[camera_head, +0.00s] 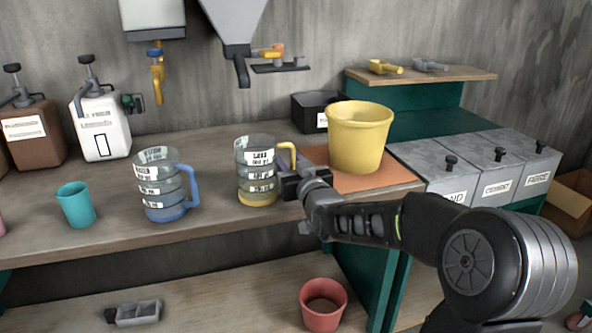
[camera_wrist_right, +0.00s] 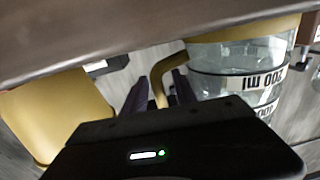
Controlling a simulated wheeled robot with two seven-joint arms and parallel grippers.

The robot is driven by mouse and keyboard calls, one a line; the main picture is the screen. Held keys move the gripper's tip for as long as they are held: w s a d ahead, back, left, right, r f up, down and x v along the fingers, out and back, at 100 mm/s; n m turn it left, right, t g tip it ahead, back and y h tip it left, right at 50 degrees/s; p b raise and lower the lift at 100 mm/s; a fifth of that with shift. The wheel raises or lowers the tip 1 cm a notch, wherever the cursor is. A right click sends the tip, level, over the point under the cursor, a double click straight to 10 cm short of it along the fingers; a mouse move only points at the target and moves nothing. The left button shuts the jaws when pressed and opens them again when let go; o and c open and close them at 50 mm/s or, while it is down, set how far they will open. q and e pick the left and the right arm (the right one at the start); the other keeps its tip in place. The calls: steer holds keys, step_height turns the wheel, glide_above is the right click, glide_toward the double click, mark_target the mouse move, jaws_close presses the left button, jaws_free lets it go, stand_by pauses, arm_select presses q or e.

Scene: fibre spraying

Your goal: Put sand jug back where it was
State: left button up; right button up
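The sand jug (camera_head: 257,170) is a clear, banded measuring jug with a yellow base and yellow handle. It appears to stand upright on the bench, just left of the orange mat. In the right wrist view, its clear body (camera_wrist_right: 235,62) is at the upper right. My right gripper (camera_head: 290,182) is at the jug's handle. In the wrist view, the handle (camera_wrist_right: 158,72) passes between the two dark fingers (camera_wrist_right: 160,92). I cannot tell whether they press on it. My left gripper is not in view.
A blue-handled jug (camera_head: 163,185) and a teal cup (camera_head: 75,205) stand to the left. A yellow bucket (camera_head: 358,135) sits on the orange mat (camera_head: 375,183) close to my right gripper. Lidded bins (camera_head: 480,165) are at right. Dispenser spouts (camera_head: 240,65) hang above.

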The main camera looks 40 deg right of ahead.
steer(key=v, duration=1.2)
